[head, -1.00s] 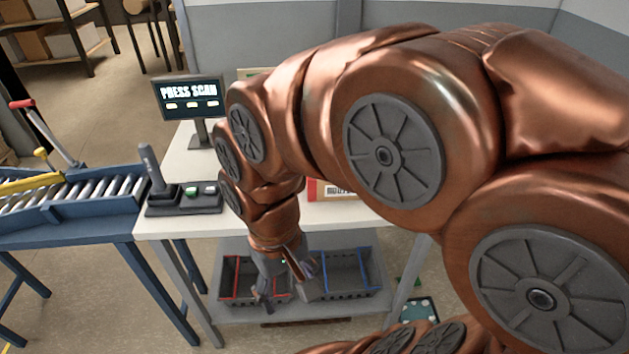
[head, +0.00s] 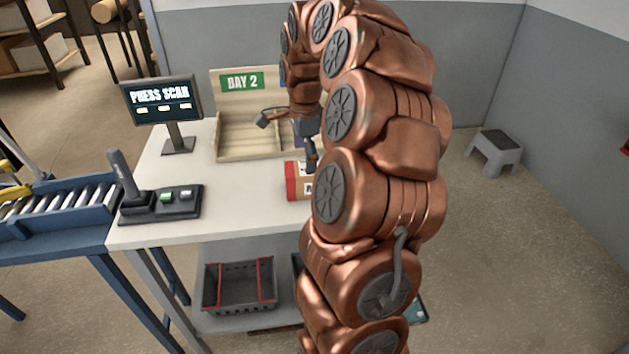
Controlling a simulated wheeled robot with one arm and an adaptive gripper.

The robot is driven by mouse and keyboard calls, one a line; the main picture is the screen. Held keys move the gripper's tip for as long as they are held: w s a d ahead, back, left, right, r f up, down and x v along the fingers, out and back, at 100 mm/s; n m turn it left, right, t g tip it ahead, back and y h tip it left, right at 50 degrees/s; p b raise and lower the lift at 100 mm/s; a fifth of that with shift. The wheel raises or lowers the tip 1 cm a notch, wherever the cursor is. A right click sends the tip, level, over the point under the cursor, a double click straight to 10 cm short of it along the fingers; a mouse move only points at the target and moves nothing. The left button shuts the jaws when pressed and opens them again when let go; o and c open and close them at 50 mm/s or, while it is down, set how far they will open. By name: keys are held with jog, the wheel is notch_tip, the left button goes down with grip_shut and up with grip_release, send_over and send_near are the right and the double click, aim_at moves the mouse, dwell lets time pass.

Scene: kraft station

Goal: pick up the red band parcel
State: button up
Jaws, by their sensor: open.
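The red band parcel (head: 292,181) sits on the white table, toward its front right. The other finger reaches left over the wooden tray. Nothing shows between the fingers.
A wooden tray (head: 232,152) with a "BAY 2" sign stands at the back. A "PRESS SCAN" screen (head: 160,98) and a control box (head: 158,205) stand left. A red-trimmed crate (head: 238,307) is on the lower shelf. The roller conveyor (head: 60,211) adjoins the table. The table's left middle is clear.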

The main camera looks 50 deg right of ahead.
aim_at(298, 185)
jog(key=d, duration=0.1)
jog(key=d+m, duration=0.1)
jog(key=shift+s+d+f+m, duration=0.1)
jog(key=shift+d+f+m, duration=0.2)
jog(key=shift+d+f, duration=0.3)
jog(key=shift+a+f+p, duration=0.1)
jog(key=shift+f+p, duration=1.15)
jog(key=shift+f, duration=2.45)
jog(key=c, duration=1.5)
